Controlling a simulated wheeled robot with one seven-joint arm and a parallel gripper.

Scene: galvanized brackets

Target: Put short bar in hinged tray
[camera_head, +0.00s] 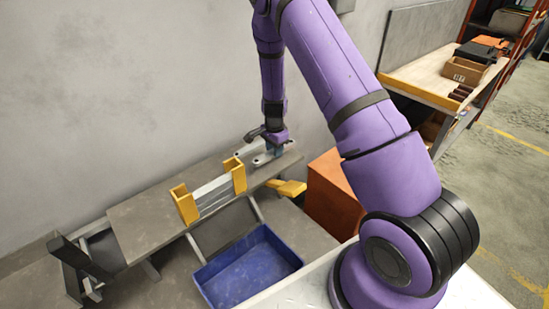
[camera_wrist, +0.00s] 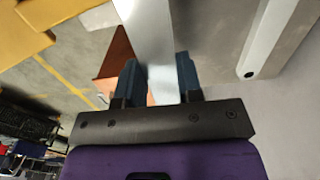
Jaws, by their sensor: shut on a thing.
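My gripper (camera_head: 275,151) is at the far right end of the grey bench, pointing down. In the wrist view its two blue-grey fingers (camera_wrist: 160,82) are shut on a flat galvanized bar (camera_wrist: 148,30), which I take as the short bar. It also shows beside the fingers in the head view (camera_head: 261,159). Whether it still touches the bench cannot be told. A second grey bar (camera_wrist: 268,38) lies apart to the right in the wrist view. The blue tray (camera_head: 202,279) sits lower, in front of the bench, open and empty, with a grey panel (camera_head: 222,226) raised behind it.
A yellow holder (camera_head: 181,203) with long silver bars stands on the bench (camera_head: 145,220), between the gripper and the bench's left part. An orange box (camera_head: 332,195) and a yellow object (camera_head: 288,187) are at right. A black bracket (camera_head: 75,258) stands at far left. The wall is close behind.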

